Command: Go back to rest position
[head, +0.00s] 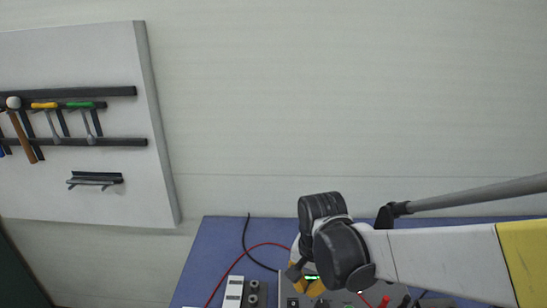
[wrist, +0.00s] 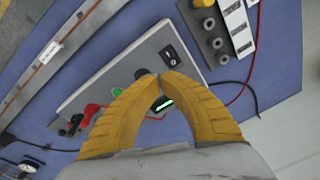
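My gripper (wrist: 159,75) has two curved yellow fingers, and their tips meet in the wrist view. In the head view my gripper (head: 303,283) is low in the picture, over the panel and partly hidden by my own wrist. The panel carries a black rocker switch (wrist: 168,53), a green button (wrist: 117,92) and a lit green display (wrist: 163,103). Any contact between fingertips and panel cannot be told.
The panel lies on a blue table (head: 215,245). A white block strip (head: 234,292) and red and black cables are beside it. A tool board (head: 100,200) with hammers hangs on the wall at left. The wall area above the table is clear.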

